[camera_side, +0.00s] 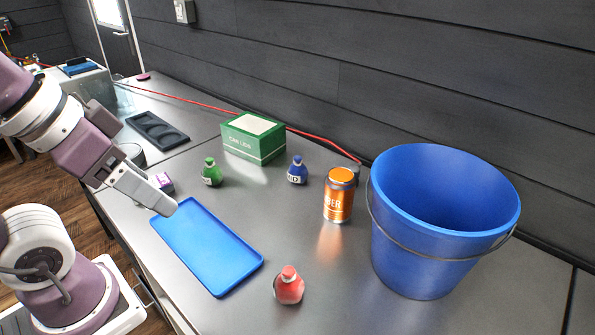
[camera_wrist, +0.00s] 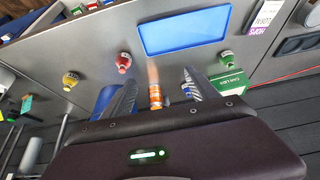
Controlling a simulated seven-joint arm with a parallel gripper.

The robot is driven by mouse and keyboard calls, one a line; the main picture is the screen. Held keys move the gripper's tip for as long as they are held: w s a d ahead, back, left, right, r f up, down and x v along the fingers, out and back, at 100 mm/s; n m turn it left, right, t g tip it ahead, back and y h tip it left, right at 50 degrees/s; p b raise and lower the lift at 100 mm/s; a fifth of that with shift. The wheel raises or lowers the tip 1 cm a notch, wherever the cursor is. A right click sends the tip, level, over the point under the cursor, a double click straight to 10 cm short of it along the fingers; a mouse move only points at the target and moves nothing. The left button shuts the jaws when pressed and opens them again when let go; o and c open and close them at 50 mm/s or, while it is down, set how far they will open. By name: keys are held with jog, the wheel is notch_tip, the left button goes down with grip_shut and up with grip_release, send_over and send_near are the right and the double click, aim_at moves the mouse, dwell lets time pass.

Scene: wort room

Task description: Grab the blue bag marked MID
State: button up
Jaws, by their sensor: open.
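The blue bag (camera_side: 297,173) stands upright on the grey worktop in the side view, between the green box and the orange can. Its white label faces the camera, and the letters "ID" are readable. In the wrist view a small blue patch (camera_wrist: 188,90) shows by the right finger; it may be this bag, mostly hidden.
A green bag (camera_side: 211,172), red bag (camera_side: 289,286), orange can (camera_side: 338,197), green box (camera_side: 254,139) and large blue bucket (camera_side: 430,240) surround the blue bag. A blue tray (camera_side: 208,245) lies before it. A yellow bag (camera_wrist: 70,79) shows only in the wrist view.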

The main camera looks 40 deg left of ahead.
jog(key=m+t, duration=0.3)
jog(key=t, duration=0.2)
send_over(291, 169)
jog(key=s+a, duration=0.3)
jog(key=s, duration=0.3)
notch_tip(291, 169, down, 13)
jog(key=f+h, duration=0.1)
jog(key=f, duration=0.1)
jog(key=w+f+t+h, duration=0.1)
jog(key=f, duration=0.1)
jog(key=d+f+t, duration=0.1)
jog(key=f, duration=0.1)
jog(key=shift+w+h, duration=0.4)
jog(key=shift+w+d+f, duration=0.1)
jog(key=shift+w+f, duration=0.05)
jog(key=shift+f, duration=0.15)
jog(key=shift+t, duration=0.3)
jog(key=x, duration=0.6)
jog(key=shift+w+d+f, duration=0.2)
jog(key=shift+d+f, duration=0.05)
jog(key=shift+d, duration=0.25)
jog(key=c, duration=1.5)
